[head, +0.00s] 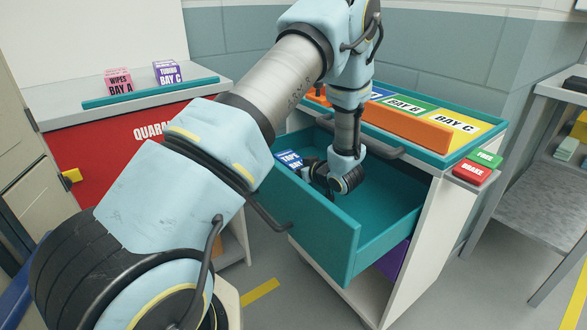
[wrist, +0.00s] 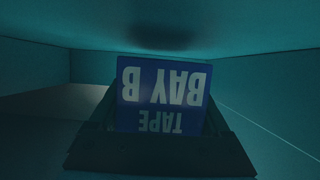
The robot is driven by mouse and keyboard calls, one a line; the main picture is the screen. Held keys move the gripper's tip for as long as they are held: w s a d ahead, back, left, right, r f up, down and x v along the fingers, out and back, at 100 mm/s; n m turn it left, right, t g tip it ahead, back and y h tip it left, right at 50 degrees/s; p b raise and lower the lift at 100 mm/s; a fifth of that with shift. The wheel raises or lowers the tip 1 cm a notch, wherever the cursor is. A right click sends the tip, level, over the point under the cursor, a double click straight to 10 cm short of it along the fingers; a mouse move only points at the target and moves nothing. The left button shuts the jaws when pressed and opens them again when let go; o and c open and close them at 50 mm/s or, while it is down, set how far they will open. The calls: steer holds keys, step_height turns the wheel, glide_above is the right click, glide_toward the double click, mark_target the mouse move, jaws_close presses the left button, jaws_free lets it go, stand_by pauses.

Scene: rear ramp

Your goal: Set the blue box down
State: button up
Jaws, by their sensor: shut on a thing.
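The blue box (head: 289,160) is labelled TAPE, and in the wrist view its label reads TAPE BAY B upside down (wrist: 160,97). My gripper (head: 318,180) reaches down into the open teal drawer (head: 325,235) of the cart and is shut on the blue box. In the wrist view the dark fingers (wrist: 160,150) lie around the box's lower part, with teal drawer walls on the sides. The box is inside the drawer, toward its left. I cannot tell whether its underside touches the drawer floor.
The cart top (head: 470,140) carries an orange bar (head: 390,122) and coloured bay labels. Green (head: 487,158) and red (head: 472,172) blocks sit on its right ledge. Pink (head: 118,82) and purple (head: 166,73) boxes stand on the red quarantine cabinet (head: 85,155). The drawer's right part is clear.

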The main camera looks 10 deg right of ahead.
steer(key=shift+f, duration=0.4)
steer(key=shift+f+b, duration=0.2)
steer(key=shift+b, duration=0.1)
steer(key=o, duration=1.3)
steer(key=shift+c, duration=0.2)
steer(key=shift+o, duration=0.7)
steer(key=shift+s+a+f, duration=0.1)
steer(key=shift+f, duration=0.05)
steer(key=shift+r, duration=0.25)
steer(key=v, duration=0.8)
steer(key=r+v, duration=0.1)
steer(key=v, duration=0.3)
steer(key=shift+r, duration=0.15)
